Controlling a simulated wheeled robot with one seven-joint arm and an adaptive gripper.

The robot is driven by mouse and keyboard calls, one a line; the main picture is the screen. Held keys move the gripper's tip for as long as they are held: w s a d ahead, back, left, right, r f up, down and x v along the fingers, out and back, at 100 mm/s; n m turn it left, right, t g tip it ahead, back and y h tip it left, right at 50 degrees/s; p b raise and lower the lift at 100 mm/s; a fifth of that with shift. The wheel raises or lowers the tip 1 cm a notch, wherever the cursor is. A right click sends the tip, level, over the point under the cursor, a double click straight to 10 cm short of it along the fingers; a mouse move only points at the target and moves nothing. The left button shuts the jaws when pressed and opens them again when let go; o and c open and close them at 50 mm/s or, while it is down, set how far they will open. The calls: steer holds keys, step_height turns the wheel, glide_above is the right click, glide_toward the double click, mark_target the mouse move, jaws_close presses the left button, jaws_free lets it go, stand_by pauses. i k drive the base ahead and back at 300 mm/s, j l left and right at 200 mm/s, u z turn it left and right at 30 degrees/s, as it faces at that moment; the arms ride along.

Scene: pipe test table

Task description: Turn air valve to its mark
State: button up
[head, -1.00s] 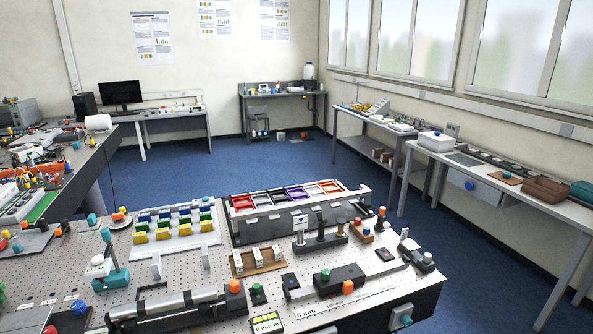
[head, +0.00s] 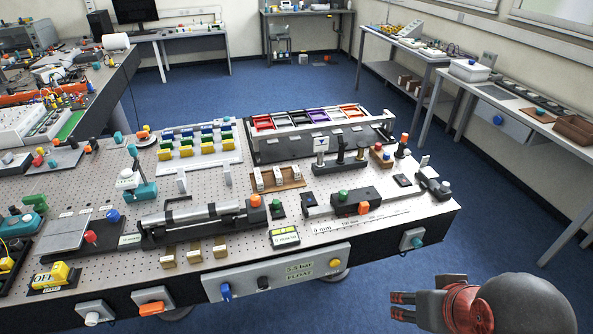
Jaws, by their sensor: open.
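A pale control panel (head: 300,281) on the table's front face carries a blue lever knob (head: 225,292), a black knob (head: 263,283), a yellow knob (head: 335,262) and a label (head: 300,272) reading about 5.5 bar and FLOAT. An orange handle (head: 152,308) sits on a grey box left of the panel, and a teal knob (head: 418,241) on a box at the right corner. No name shows which is the air valve; its mark is too small to tell. My gripper (head: 397,306) is open at lower right, in front of the table and apart from all of these, pointing left.
The perforated table top (head: 125,213) is crowded with fixtures, including a long black and silver cylinder (head: 200,217) near the front edge and colored trays (head: 305,117) behind. Blue floor (head: 500,220) is free to the right. A side bench (head: 530,120) stands along the window wall.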

mark_target(225, 288)
steer(key=u, duration=1.5)
steer(key=k+l+z, duration=0.1)
steer(key=l, duration=0.6)
steer(key=k+z, duration=0.05)
